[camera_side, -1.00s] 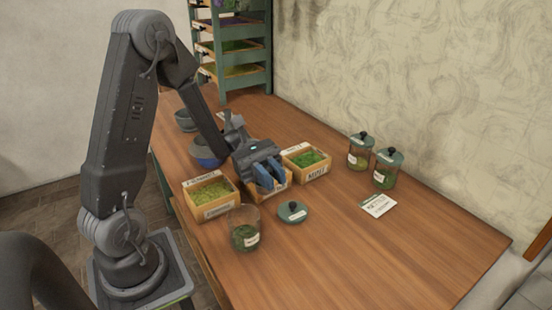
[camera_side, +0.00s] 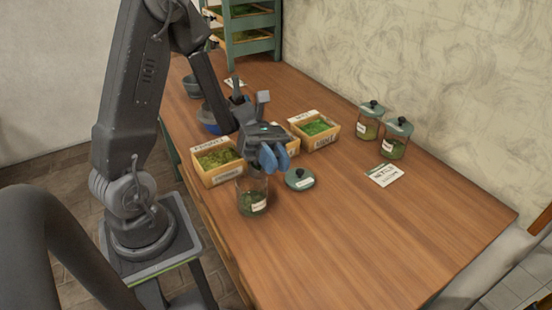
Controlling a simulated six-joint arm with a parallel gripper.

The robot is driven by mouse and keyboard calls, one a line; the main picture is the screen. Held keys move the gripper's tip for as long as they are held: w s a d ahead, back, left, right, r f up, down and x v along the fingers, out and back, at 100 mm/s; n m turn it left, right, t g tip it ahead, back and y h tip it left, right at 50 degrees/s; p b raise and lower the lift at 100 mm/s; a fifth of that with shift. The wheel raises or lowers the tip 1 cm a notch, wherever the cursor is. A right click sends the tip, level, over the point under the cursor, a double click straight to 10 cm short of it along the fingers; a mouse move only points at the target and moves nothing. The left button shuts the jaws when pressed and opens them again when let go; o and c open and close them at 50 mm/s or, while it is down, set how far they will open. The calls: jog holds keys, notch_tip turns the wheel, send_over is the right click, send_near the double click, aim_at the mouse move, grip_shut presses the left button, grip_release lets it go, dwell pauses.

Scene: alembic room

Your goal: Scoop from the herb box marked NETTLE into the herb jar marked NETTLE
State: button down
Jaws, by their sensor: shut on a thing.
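My gripper (camera_side: 270,157) points down just behind and above the open glass jar, near its rim. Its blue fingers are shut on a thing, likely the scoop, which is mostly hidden. The open jar (camera_side: 252,203) stands upright with some dark green herb at its bottom; its label is too small to read. A green lid (camera_side: 300,180) with a dark knob lies beside it. Three wooden herb boxes stand behind: the left box (camera_side: 226,178) with yellow-green herb, the middle box (camera_side: 294,147) mostly hidden by my gripper, and the right box (camera_side: 325,141) with bright green herb. I cannot read which is NETTLE.
Two lidded jars (camera_side: 369,127) (camera_side: 397,143) stand at the right near the wall. A white card (camera_side: 383,175), seeming to read NETTLE, lies before them. A blue bowl (camera_side: 209,124) stands behind my gripper. The table's right front is clear.

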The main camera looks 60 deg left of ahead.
jog(key=n, duration=0.3)
jog(key=shift+n+y, duration=0.3)
jog(key=shift+n, duration=0.1)
jog(key=n, duration=0.3)
jog(key=shift+n+g, duration=0.3)
jog(key=shift+g, duration=0.1)
jog(key=shift+r, duration=0.1)
dwell(0.4)
jog(key=shift+r, duration=0.45)
jog(key=m, duration=0.2)
jog(key=r+m, duration=0.1)
jog(key=m, duration=0.2)
jog(key=shift+m+t, duration=0.3)
jog(key=shift+t, duration=0.1)
jog(key=m, duration=0.3)
jog(key=r+m+h, duration=0.1)
jog(key=m, duration=0.2)
